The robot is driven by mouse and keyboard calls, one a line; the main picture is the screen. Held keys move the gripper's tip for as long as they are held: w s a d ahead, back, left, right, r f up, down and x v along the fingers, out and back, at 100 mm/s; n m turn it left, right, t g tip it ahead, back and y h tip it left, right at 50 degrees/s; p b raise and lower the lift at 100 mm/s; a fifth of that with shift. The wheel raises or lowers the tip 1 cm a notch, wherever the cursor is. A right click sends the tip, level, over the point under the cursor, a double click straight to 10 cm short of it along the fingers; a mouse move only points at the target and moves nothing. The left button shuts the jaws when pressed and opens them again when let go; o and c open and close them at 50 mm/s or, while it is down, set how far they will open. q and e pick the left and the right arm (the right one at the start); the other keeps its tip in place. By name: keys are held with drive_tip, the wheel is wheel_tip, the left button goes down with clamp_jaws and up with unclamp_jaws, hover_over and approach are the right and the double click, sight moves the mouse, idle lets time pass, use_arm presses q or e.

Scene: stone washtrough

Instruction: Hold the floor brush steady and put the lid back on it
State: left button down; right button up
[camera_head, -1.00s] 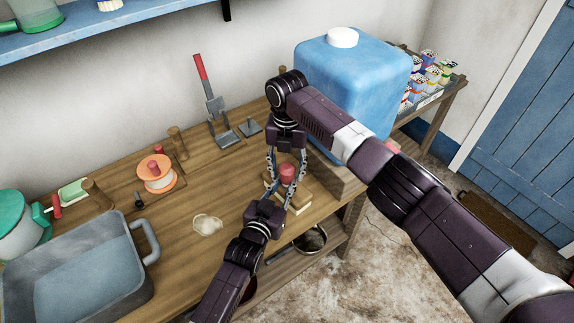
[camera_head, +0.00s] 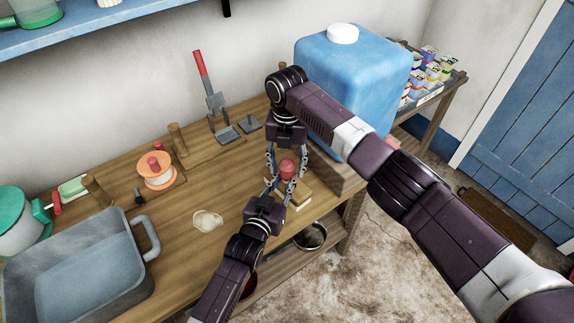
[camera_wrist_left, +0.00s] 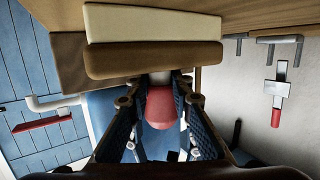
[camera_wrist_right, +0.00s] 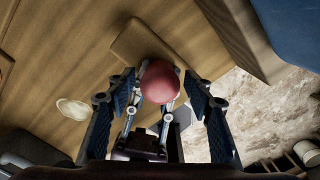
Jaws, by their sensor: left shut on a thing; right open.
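The floor brush has a brown block over a cream layer (camera_wrist_left: 153,27); its block shows in the head view (camera_head: 299,194) near the bench's right end. A rounded red piece (camera_wrist_right: 160,84) stands above the block, with a short pale neck (camera_wrist_left: 160,78) below it in the left wrist view. I cannot tell whether this red piece is the lid. My left gripper (camera_head: 280,186) is shut on the brush, its fingers beside the neck and red piece. My right gripper (camera_head: 287,167) is open, its fingers apart on either side of the red piece. The fingers partly hide the contact.
A large blue canister (camera_head: 352,80) stands close behind my right gripper. A grey basin (camera_head: 75,268), an orange spool (camera_head: 156,181) and a red-handled tool (camera_head: 207,85) are on the bench. A flat pale patch (camera_head: 208,220) lies in the open middle.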

drive_tip(key=shift+r, duration=2.2)
drive_tip(key=shift+o, duration=0.3)
drive_tip(key=o, duration=0.5)
wheel_tip(320, 180, up, 12)
use_arm(q)
drive_tip(key=c, duration=1.6)
unclamp_jaws()
